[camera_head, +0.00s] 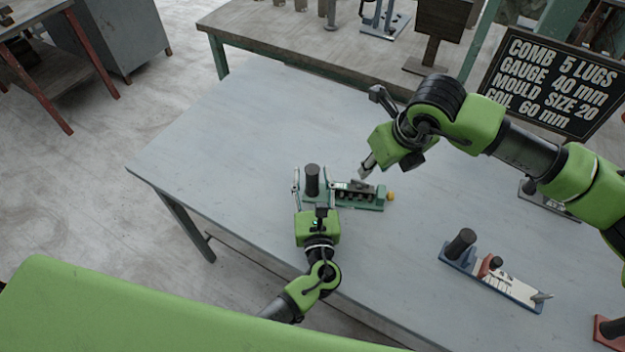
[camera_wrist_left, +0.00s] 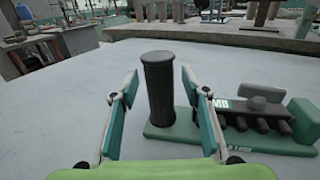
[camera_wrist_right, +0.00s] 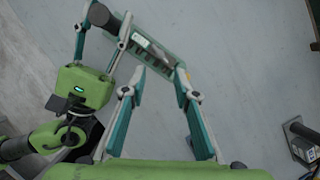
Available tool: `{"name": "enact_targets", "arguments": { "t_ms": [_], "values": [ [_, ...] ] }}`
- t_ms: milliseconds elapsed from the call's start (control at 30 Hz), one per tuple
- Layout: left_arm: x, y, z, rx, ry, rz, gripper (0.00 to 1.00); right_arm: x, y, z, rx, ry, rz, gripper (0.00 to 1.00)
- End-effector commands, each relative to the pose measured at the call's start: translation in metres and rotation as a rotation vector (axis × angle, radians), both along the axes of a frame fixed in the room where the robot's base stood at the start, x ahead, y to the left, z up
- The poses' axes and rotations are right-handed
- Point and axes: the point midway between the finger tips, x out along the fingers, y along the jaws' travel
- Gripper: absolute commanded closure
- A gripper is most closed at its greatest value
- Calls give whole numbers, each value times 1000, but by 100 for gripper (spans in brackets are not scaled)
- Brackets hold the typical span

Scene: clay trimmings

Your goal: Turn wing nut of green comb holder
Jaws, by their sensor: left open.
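The green comb holder (camera_head: 352,204) lies on the grey table and has an upright black handle (camera_head: 312,180) at its left end. A small yellow part (camera_head: 390,196), perhaps the wing nut, shows at its right end. My left gripper (camera_wrist_left: 160,82) is open, with its fingers on either side of the black handle in the left wrist view; contact cannot be told. My right gripper (camera_wrist_right: 160,82) is open and empty, above and behind the holder's right part. The holder also shows in the right wrist view (camera_wrist_right: 165,72), partly covered by my left gripper.
A blue holder (camera_head: 455,262) with a black handle and a white comb lies to the right. A red piece (camera_head: 610,332) is at the lower right edge. A black sign (camera_head: 545,85) stands behind. The table's left part is clear.

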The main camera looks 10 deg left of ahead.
Motion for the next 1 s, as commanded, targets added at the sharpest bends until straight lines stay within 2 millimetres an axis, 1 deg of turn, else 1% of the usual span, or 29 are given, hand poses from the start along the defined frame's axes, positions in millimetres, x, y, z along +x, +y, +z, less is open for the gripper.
{"name": "enact_targets", "arguments": {
  "t_ms": [33, 67, 100, 200, 267, 300, 433, 567, 1000],
  "values": [
    [0, 0, 0, 0, 0, 0, 57, 0, 0, 0, 0, 0, 0, 72],
    [0, 0, 0, 0, 0, 0, 65, 0, 0, 0, 0, 0, 0, 72],
    [0, 0, 0, 0, 0, 0, 76, 0, 0, 0, 0, 0, 0, 72],
    [0, 0, 0, 0, 0, 0, 100, 0, 0, 0, 0, 0, 0, 72],
    [0, 0, 0, 0, 0, 0, 100, 0, 0, 0, 0, 0, 0, 72],
    [0, 0, 0, 0, 0, 0, 100, 0, 0, 0, 0, 0, 0, 77],
    [0, 0, 0, 0, 0, 0, 100, 1, 0, 0, -2, 1, 14, 77],
    [0, 0, 0, 0, -1, 0, 100, 5, -2, 3, -10, 5, 80, 77],
    [0, 0, 0, 0, -1, 0, 100, 22, -20, 15, -1, 10, 564, 77]
  ]
}}
